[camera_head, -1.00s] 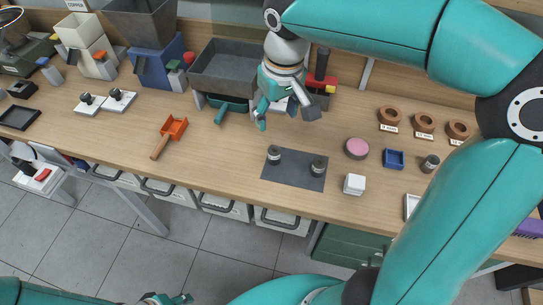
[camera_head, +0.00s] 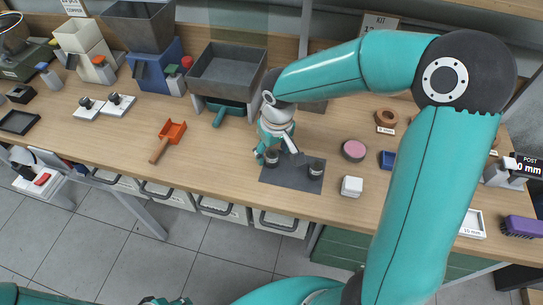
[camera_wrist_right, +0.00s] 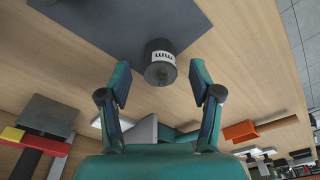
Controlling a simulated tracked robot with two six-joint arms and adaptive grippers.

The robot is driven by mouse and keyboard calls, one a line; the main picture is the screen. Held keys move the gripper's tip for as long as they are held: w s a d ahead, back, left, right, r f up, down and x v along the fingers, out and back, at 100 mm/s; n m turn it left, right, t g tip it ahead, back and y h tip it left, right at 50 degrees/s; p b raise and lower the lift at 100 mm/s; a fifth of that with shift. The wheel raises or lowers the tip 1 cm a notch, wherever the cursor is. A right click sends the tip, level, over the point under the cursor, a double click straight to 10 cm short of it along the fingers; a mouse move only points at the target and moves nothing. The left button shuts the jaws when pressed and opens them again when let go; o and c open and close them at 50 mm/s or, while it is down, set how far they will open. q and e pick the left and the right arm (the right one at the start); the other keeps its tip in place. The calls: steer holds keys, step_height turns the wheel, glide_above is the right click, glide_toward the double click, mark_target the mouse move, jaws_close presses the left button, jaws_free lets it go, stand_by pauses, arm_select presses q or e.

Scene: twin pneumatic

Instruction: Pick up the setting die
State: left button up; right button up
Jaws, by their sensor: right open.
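Two short dark cylinders with pale bands stand upright on a grey mat (camera_head: 292,176). I take the left one (camera_head: 271,161) to be the setting die; the other (camera_head: 316,170) stands to its right. My right gripper (camera_head: 277,151) is open, just above and behind the left cylinder, partly hiding it. In the right wrist view the spread fingers (camera_wrist_right: 160,76) are on either side of a dark cylinder (camera_wrist_right: 160,63) with a white label reading "mm", not gripping it. Part of my left gripper (camera_head: 166,300) shows at the bottom edge; its jaws are unclear.
A white block (camera_head: 351,187) and a pink-topped round pad (camera_head: 354,150) lie right of the mat. A grey hopper tray (camera_head: 228,72) stands behind the gripper. An orange scoop (camera_head: 170,137) lies to the left on clear wood. My right arm hides part of the bench.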

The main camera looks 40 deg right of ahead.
steer(key=shift+w+f, duration=0.15)
steer(key=shift+f, duration=0.75)
steer(key=shift+c, duration=0.3)
jaws_close()
steer(key=shift+r, duration=0.1)
